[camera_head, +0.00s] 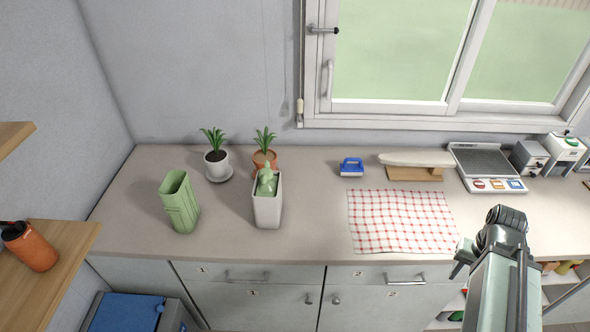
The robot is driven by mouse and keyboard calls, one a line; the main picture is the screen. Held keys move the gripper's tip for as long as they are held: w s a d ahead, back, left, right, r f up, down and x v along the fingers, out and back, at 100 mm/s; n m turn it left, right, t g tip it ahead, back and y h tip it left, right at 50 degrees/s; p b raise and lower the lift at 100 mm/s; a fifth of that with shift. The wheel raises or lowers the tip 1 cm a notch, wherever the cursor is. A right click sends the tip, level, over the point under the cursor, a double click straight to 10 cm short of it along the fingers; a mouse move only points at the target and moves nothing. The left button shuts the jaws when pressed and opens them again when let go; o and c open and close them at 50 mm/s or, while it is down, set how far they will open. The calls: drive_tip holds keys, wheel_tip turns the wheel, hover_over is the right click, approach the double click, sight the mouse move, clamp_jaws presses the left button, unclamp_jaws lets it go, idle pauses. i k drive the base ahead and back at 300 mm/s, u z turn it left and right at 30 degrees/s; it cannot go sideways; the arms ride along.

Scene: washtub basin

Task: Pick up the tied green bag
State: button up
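A light green bag (267,181) with a bunched, knotted-looking top sticks up out of a white square bin (268,210) on the counter, left of the middle. The bin's walls hide its lower part. My arm is at the lower right, in front of the counter and well to the right of the bag. A small grey part at its left side may belong to my gripper (461,258); whether its fingers are open or shut does not show. It is apart from the bag.
A green bin (180,202) stands left of the white bin. Potted plants (217,160) (264,158) stand behind. The counter front beside the white bin is clear.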

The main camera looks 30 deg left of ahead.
sight(268, 183)
drive_tip(key=u, duration=0.05)
drive_tip(key=i, duration=0.9)
drive_tip(key=u, duration=5.3)
